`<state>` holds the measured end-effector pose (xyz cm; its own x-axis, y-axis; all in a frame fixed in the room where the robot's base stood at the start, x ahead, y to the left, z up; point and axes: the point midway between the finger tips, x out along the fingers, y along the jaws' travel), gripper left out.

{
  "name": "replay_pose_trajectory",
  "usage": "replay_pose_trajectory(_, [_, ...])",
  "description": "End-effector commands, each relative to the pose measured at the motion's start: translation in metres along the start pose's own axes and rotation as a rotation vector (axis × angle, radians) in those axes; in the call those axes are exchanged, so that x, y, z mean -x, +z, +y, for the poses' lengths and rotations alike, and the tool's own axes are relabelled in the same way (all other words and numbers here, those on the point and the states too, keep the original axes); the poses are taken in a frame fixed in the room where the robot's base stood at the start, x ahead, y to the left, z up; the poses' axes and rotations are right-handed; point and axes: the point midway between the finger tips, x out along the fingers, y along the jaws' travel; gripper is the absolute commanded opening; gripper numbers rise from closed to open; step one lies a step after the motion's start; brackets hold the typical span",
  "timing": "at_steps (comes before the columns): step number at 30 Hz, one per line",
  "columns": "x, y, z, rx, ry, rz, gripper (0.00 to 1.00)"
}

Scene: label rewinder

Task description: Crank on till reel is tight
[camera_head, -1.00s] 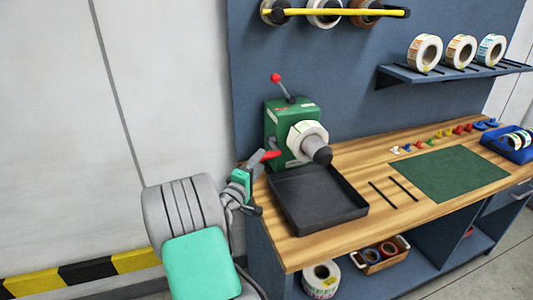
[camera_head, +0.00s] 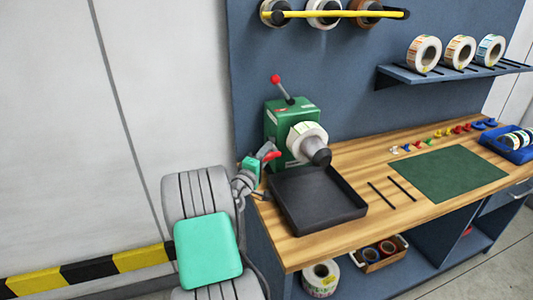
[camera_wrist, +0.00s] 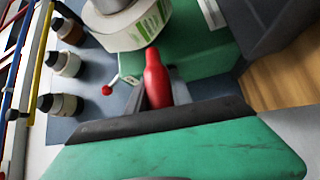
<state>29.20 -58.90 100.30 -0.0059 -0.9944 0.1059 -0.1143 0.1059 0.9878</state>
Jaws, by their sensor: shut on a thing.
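The green label rewinder (camera_head: 279,126) stands at the left end of the wooden bench. A white label reel (camera_head: 304,133) sits on its grey spindle; it also shows near the top of the wrist view (camera_wrist: 140,32). I cannot tell how tight the reel is wound. My gripper (camera_head: 262,160) is at the rewinder's left side, shut on the red crank handle (camera_head: 271,155). In the wrist view the red handle (camera_wrist: 155,80) stands up between the dark fingers, its lower end hidden. A red-knobbed lever (camera_head: 276,79) rises from the rewinder's top.
A black tray (camera_head: 352,190) lies just in front of the rewinder. A green mat (camera_head: 450,173) and two black rods (camera_head: 402,188) lie to the right.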

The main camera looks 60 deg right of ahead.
Motion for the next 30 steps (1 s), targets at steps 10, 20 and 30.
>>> replay_pose_trajectory(10, [0.0001, 0.0, 0.0, 0.0, 0.0, 0.0, 0.0])
replay_pose_trajectory(20, [0.0001, -0.0001, 0.0001, -0.001, 0.0, 0.0, 0.0])
replay_pose_trajectory(30, [0.0001, -0.0001, 0.0001, -0.002, 0.0, 0.0, 0.0])
